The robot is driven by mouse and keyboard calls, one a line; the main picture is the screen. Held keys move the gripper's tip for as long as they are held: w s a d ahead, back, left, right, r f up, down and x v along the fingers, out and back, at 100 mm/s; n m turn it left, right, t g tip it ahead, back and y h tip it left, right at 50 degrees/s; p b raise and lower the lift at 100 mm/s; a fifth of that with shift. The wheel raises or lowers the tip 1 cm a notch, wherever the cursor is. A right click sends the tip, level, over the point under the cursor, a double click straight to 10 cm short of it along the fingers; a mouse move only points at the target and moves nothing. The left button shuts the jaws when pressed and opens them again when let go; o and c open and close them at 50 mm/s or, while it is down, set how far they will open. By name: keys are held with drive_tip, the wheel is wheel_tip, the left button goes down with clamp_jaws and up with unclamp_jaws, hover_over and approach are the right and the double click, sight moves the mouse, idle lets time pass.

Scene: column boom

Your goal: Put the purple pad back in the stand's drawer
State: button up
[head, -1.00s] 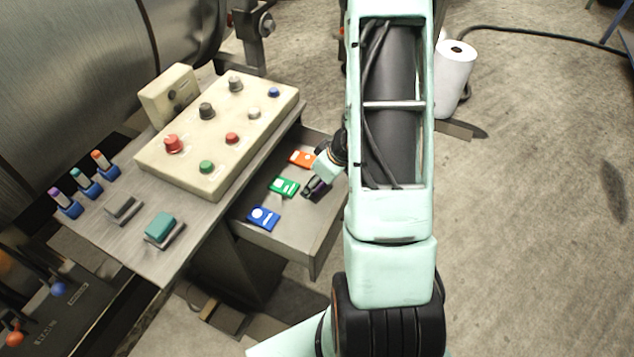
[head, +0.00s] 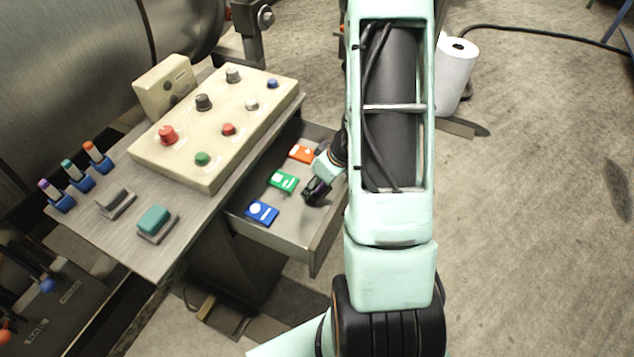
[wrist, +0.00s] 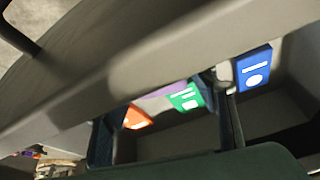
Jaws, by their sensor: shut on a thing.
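The stand's drawer (head: 290,237) is pulled open, with orange (head: 302,154), green (head: 284,181) and blue (head: 262,212) pads lying in it. My gripper (head: 314,194) is over the drawer's right part, beside the green pad. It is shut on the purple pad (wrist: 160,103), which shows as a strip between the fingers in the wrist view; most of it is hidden. The orange (wrist: 138,117), green (wrist: 187,97) and blue (wrist: 255,69) pads also show in the wrist view. I cannot tell whether the purple pad touches the drawer floor.
The stand's top (head: 150,262) holds a control box (head: 215,145) with several knobs, a teal block (head: 154,220), a grey block (head: 113,199) and several coloured pegs in blue holders. A white roll (head: 456,75) stands on the floor behind. The floor at right is mostly clear.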

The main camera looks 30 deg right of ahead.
drive_tip(key=shift+f, duration=0.55)
drive_tip(key=o, duration=1.1)
drive_tip(key=v, duration=1.2)
